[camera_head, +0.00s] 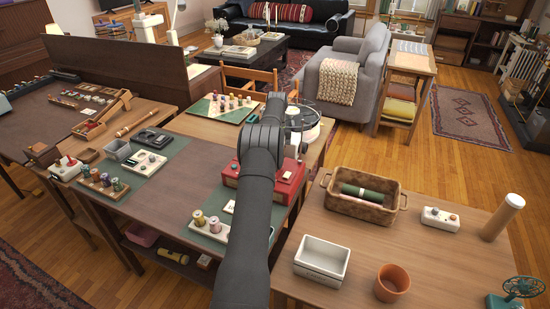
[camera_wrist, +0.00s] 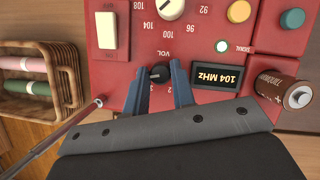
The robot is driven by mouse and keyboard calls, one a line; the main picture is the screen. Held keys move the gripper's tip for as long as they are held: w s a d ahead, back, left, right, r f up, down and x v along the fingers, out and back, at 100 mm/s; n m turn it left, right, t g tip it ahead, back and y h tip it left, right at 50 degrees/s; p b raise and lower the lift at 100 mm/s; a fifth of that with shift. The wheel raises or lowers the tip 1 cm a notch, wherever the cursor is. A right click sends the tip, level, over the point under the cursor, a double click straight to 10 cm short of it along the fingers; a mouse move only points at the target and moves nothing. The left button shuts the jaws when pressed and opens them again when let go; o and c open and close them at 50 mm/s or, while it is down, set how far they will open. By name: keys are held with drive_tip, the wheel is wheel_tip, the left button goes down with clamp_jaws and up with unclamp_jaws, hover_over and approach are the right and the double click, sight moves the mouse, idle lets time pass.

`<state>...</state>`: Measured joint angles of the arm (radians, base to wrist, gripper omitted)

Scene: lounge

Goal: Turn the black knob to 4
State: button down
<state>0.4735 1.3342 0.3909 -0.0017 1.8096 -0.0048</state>
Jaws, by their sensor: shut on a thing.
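The black knob (camera_wrist: 160,74) sits on the red radio's face (camera_wrist: 140,60) in the wrist view, under the upside-down label VOL. Small numbers lie around it, partly covered by my fingers; 2 and 3 seem to show below it. I cannot tell which number its mark points to. My gripper (camera_wrist: 158,75) has its two blue-grey fingers on either side of the knob, shut on it. In the head view the red radio (camera_head: 293,181) is partly behind my arm; the knob and my fingertips are hidden there.
A battery (camera_wrist: 298,96) and an antenna (camera_wrist: 60,140) lie near my gripper. A wicker basket (camera_head: 368,207) stands right of the radio.

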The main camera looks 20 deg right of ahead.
idle(0.3)
drive_tip(key=c, duration=1.2)
unclamp_jaws()
